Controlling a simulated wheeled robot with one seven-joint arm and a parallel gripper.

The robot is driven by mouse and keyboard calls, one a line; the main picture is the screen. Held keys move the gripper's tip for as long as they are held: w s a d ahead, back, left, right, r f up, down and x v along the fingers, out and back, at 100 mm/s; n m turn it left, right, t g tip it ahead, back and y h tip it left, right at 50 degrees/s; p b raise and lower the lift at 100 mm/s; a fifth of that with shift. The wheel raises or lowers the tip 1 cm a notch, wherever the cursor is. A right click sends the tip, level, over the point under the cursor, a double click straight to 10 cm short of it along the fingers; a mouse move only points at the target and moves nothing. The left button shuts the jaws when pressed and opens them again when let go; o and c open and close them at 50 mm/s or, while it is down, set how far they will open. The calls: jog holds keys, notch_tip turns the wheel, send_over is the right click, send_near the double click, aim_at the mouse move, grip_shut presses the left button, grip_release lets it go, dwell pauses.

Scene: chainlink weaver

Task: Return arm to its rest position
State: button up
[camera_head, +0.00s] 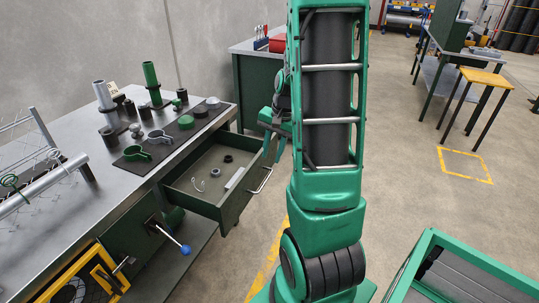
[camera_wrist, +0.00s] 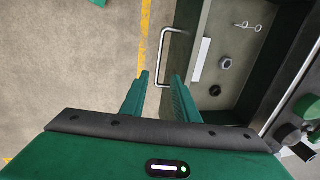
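My gripper (camera_wrist: 160,76) shows in the wrist view with its two green fingers apart and nothing held between them. The metal handle (camera_wrist: 162,48) of the drawer (camera_head: 222,206) lies beyond and partly between the fingertips in that view; I cannot tell whether they touch it. In the head view my gripper (camera_head: 272,126) is beside the open drawer, near its front right corner, and my arm hides part of it. The drawer is pulled out from the bench and holds a few small parts.
The metal workbench (camera_head: 75,215) stands at the left, with clamps, posts and a dark mat (camera_head: 165,148) on top. A blue-knobbed lever (camera_head: 185,249) sticks out below. A green-framed bin (camera_head: 440,255) stands front right. A yellow stool (camera_head: 486,77) is further back. Open floor lies between.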

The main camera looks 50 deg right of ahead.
dwell(0.3)
jog(key=s+a+r+n+g, duration=0.1)
jog(key=s+a+r+n, duration=0.2)
jog(key=s+a+r, duration=0.2)
jog(key=s+a+r+n+g, duration=0.1)
jog(key=s+a+r+n, duration=0.3)
jog(key=s+a, duration=0.5)
jog(key=s+r, duration=0.1)
jog(key=s, duration=0.4)
jog(key=shift+s+a+n+h, duration=0.2)
jog(key=shift+a+n+h, duration=0.1)
jog(key=shift+a, duration=0.1)
jog(key=shift+w+f, duration=0.2)
jog(key=shift+w, duration=0.45)
